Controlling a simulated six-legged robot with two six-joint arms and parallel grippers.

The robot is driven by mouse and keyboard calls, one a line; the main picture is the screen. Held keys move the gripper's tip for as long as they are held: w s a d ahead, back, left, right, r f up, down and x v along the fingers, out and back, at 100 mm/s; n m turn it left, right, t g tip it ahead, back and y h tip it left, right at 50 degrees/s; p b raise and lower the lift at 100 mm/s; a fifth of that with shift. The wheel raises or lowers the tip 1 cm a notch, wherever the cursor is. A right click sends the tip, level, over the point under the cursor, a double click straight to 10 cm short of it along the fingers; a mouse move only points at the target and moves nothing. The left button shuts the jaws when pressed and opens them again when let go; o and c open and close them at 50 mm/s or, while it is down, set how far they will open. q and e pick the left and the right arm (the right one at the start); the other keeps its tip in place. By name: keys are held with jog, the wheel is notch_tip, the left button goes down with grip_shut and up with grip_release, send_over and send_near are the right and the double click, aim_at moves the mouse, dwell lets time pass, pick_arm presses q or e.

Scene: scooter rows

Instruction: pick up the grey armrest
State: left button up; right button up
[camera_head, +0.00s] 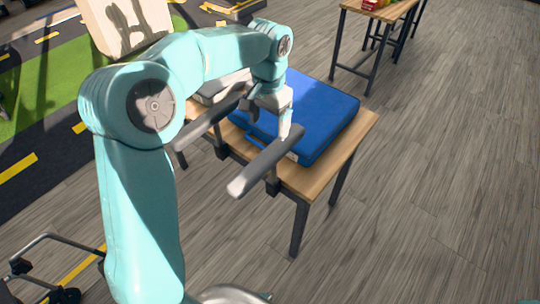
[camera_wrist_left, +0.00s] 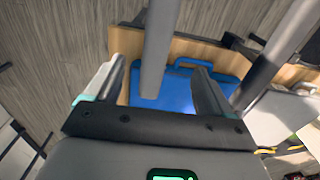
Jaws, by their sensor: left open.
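A grey armrest (camera_head: 265,162) is a rounded bar at the front edge of the wooden table, carried on a dark clamp. A second, similar grey bar (camera_head: 208,124) lies to its left. My left gripper (camera_head: 283,120) is above the table by the first bar's far end. In the left wrist view, this armrest (camera_wrist_left: 158,45) reaches in between the two open fingers (camera_wrist_left: 160,82), with its end between them. The other bar (camera_wrist_left: 277,48) shows at the right. Contact cannot be told. My right gripper is not in view.
A blue case (camera_head: 325,115) lies on the wooden table (camera_head: 318,177) beside the armrest, under my left gripper. Another table (camera_head: 378,14) stands at the back. A cream block (camera_head: 125,22) is behind my left arm. The wood floor at right is clear.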

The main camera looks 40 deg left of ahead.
aim_at(268, 153)
pick_arm(q)
notch_tip(268, 153, down, 9)
jog(key=shift+s+d, duration=0.1)
jog(key=shift+s, duration=0.05)
jog(key=shift+s+f, duration=0.15)
jog(key=shift+f, duration=0.35)
notch_tip(268, 153, down, 5)
jog(key=shift+r, duration=0.1)
jog(key=c, duration=1.4)
